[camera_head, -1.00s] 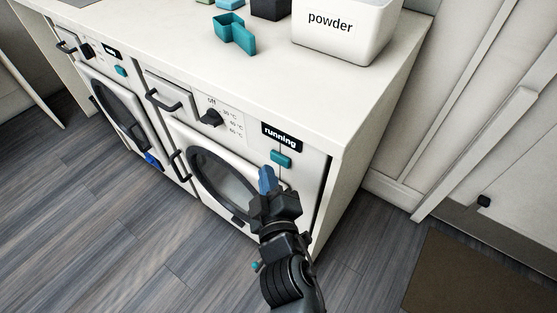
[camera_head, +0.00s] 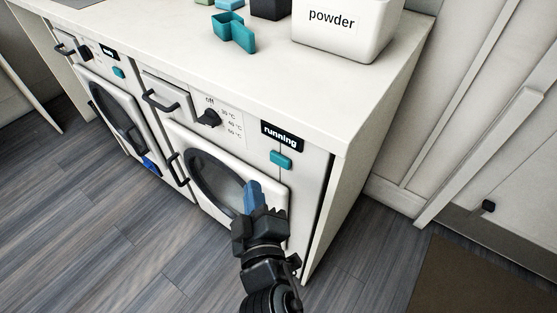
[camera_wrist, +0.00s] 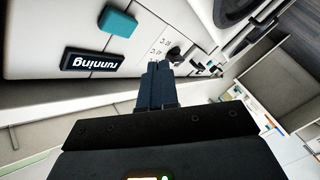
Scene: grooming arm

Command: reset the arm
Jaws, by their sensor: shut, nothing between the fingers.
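My gripper (camera_head: 253,196) is in front of the right washing machine's round door (camera_head: 217,183) in the head view, its blue fingers together and empty. It covers part of the door's lower right. The fingers also show shut in the wrist view (camera_wrist: 153,68). The teal button (camera_head: 280,159) sits above and right of the fingertips, apart from them. The display (camera_head: 282,136) above it reads "running". In the wrist view the teal button (camera_wrist: 117,21) and the display (camera_wrist: 92,62) are left of the fingers.
A black dial (camera_head: 208,118) and a drawer handle (camera_head: 160,100) are on the right machine. A second machine (camera_head: 117,110) stands to its left. The counter (camera_head: 300,96) holds a powder box (camera_head: 345,35) and a teal scoop-like container (camera_head: 234,34). Floor in front is clear.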

